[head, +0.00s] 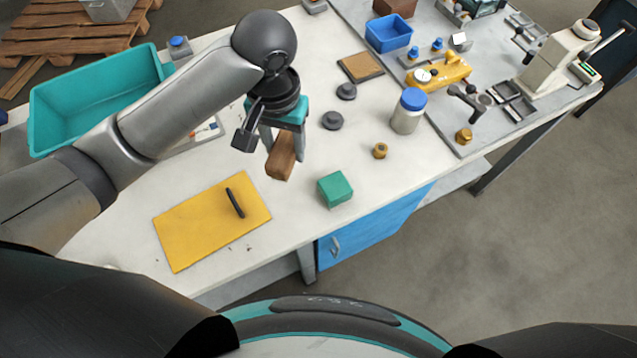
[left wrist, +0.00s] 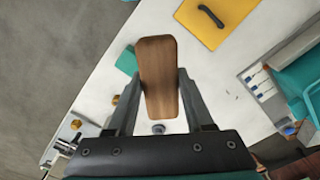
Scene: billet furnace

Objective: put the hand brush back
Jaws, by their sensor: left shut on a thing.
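The hand brush (head: 281,163) shows as a brown wooden piece held in my left gripper (head: 284,150) over the white table. In the left wrist view the brush's long wooden back (left wrist: 158,70) sits between the two fingers, which are shut on it. Its bristles cannot be made out. In the head view the brush hangs tilted above the table, between the yellow sheet and the green block. My right gripper is in neither view.
A yellow sheet (head: 190,228) with a black bar-shaped piece (head: 235,203) lies at the near left. A green block (head: 335,189), brass nut (head: 379,151) and blue-lidded jar (head: 406,117) stand to the right. A teal bin (head: 95,100) stands behind my left arm.

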